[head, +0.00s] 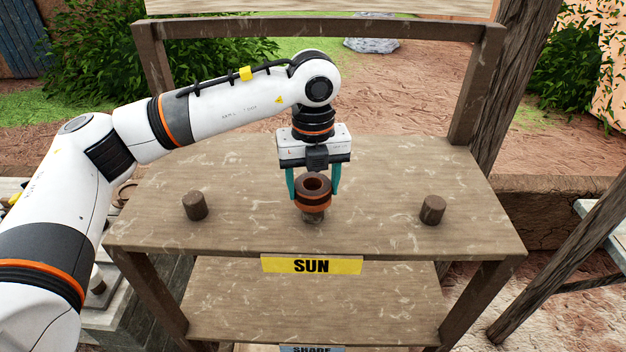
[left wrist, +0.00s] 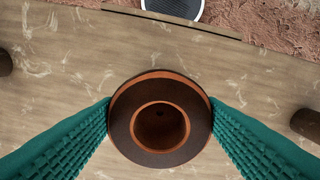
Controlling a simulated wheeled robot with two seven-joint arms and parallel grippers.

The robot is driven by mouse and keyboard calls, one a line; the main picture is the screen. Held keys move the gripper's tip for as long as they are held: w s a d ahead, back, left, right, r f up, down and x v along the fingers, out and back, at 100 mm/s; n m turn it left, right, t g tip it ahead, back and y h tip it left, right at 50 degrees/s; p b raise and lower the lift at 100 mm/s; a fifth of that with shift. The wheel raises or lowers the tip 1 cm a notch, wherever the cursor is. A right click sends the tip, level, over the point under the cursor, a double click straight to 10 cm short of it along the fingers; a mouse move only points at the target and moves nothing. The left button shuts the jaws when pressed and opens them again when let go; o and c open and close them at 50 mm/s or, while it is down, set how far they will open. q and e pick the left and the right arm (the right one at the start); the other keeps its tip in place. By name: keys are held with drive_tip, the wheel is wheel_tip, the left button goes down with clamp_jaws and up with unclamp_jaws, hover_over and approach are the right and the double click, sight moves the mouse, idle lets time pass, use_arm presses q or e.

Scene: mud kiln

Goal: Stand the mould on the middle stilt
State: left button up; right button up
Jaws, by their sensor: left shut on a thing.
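The mould (head: 313,196) is a round, dark brown and orange-brown hollow piece, upright at the middle of the top shelf. My left gripper (head: 313,185) reaches down from above and is shut on it, one teal finger on each side. In the left wrist view the mould (left wrist: 122,128) shows its round opening between the fingers. The middle stilt (head: 313,217) shows only as a short brown stub directly below the mould. I cannot tell whether the mould rests on it or is just above it. My right gripper is not in view.
A left stilt (head: 195,206) and a right stilt (head: 433,210) stand bare on the top shelf (head: 380,230). A yellow SUN label (head: 311,265) is on its front edge. A lower shelf (head: 300,305) lies beneath. Posts and a rail frame the back.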

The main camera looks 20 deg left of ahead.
sight(313, 186)
use_arm(q)
drive_tip(key=o, duration=1.1)
drive_tip(key=shift+r+p, duration=0.15)
drive_tip(key=shift+p, duration=0.2)
drive_tip(key=shift+r+b, duration=0.25)
drive_tip(key=shift+b, duration=0.05)
wheel_tip(313, 186, up, 11)
drive_tip(key=b, duration=0.3)
drive_tip(key=shift+r, duration=0.2)
drive_tip(key=shift+f, duration=0.1)
